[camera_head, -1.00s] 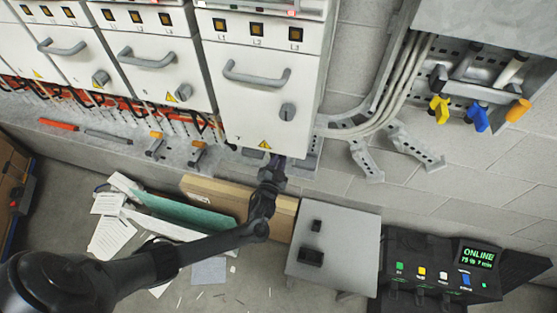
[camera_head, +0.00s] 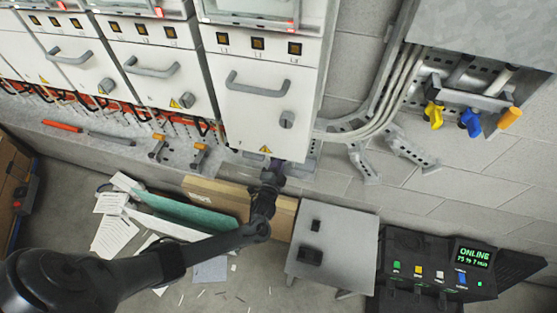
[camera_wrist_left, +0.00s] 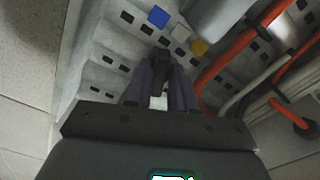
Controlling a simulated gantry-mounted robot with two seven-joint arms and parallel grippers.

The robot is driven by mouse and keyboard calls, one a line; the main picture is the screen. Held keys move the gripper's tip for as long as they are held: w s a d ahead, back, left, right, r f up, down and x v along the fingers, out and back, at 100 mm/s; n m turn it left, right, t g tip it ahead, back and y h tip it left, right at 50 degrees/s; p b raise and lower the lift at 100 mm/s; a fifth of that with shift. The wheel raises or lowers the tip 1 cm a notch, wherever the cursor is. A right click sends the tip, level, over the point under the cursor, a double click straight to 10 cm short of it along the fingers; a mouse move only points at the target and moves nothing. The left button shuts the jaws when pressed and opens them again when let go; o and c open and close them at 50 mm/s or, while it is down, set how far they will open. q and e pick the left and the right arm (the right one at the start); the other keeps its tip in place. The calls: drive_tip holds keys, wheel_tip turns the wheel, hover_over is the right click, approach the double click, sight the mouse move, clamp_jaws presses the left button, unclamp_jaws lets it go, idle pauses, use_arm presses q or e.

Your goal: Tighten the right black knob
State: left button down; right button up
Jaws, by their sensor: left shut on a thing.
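My left arm reaches up from the lower left in the head view. Its gripper (camera_head: 274,174) is at the underside of the right-hand white cabinet (camera_head: 255,115), and the cabinet's lower edge partly hides the fingertips. In the left wrist view the two dark fingers (camera_wrist_left: 160,82) are shut on a small black knob (camera_wrist_left: 161,62) in front of a perforated metal plate (camera_wrist_left: 112,50). The fingers hide much of the knob, so its turn cannot be told. No second black knob can be made out. My right gripper is not in view.
Blue (camera_wrist_left: 158,17), white and yellow tags and red cables (camera_wrist_left: 235,60) are close beyond the fingers. A grey table (camera_head: 335,235) and a black console (camera_head: 440,265) reading ONLINE stand at the lower right. Boxes and papers (camera_head: 110,235) lie on the floor.

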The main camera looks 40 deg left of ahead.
use_arm(q)
drive_tip(key=shift+r+m+p, duration=0.1)
drive_tip(key=shift+m+p, duration=2.3)
drive_tip(key=shift+m, duration=4.9)
drive_tip(key=c, duration=1.1)
unclamp_jaws()
drive_tip(key=shift+c, duration=0.2)
drive_tip(key=shift+s+d, duration=0.1)
